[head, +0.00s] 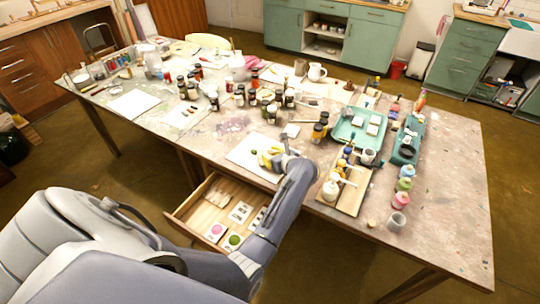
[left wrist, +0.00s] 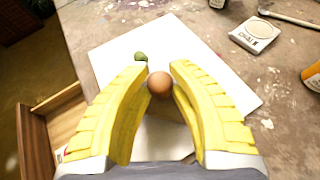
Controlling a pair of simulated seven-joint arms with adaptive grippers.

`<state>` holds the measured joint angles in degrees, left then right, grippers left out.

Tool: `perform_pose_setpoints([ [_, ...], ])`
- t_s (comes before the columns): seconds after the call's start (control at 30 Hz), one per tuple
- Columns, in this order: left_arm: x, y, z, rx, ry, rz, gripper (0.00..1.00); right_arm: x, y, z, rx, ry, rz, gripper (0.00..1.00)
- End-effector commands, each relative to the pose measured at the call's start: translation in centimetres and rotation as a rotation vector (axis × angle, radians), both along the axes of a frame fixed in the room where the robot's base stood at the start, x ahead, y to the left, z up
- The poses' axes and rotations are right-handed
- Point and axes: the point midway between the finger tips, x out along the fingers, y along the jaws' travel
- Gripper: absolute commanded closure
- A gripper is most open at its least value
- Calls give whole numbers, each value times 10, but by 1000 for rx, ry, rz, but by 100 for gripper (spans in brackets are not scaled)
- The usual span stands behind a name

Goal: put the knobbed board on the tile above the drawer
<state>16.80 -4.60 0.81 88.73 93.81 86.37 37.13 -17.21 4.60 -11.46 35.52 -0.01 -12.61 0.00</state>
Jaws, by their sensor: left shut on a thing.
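My left gripper (head: 272,160) is over the white sheet-like square (head: 243,153) at the table's front edge, by the open drawer. In the left wrist view its yellow fingers (left wrist: 158,95) are closed on the knobbed board. The board's round brown knob (left wrist: 160,84) shows between the fingertips. The rest of the board is mostly hidden by the fingers, and I cannot tell whether it touches the white square (left wrist: 225,85). A small green thing (left wrist: 141,56) lies on the square beyond the fingers. My right gripper is out of view.
The open wooden drawer (head: 183,209) holds several small tiles, with pink and green discs on two. A small pale tile (head: 291,130), labelled chalk in the wrist view (left wrist: 255,34), lies beyond the square. Several dark jars (head: 271,114) stand behind. A wooden tray (head: 350,205) with bottles is at right.

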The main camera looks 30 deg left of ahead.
Motion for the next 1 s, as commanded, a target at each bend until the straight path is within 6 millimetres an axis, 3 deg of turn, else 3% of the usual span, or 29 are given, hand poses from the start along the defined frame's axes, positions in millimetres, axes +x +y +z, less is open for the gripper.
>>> perform_pose_setpoints([
  [0.13,0,0,-9,0,0,0,100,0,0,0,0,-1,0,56],
  [0.57,0,0,-13,-1,1,1,100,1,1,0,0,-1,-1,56],
  [0.6,0,0,-13,-1,1,1,75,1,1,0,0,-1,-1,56],
  [0.77,0,0,-13,-1,0,1,56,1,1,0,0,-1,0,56],
  [1.0,0,0,-13,-1,0,1,56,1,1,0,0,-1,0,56],
])
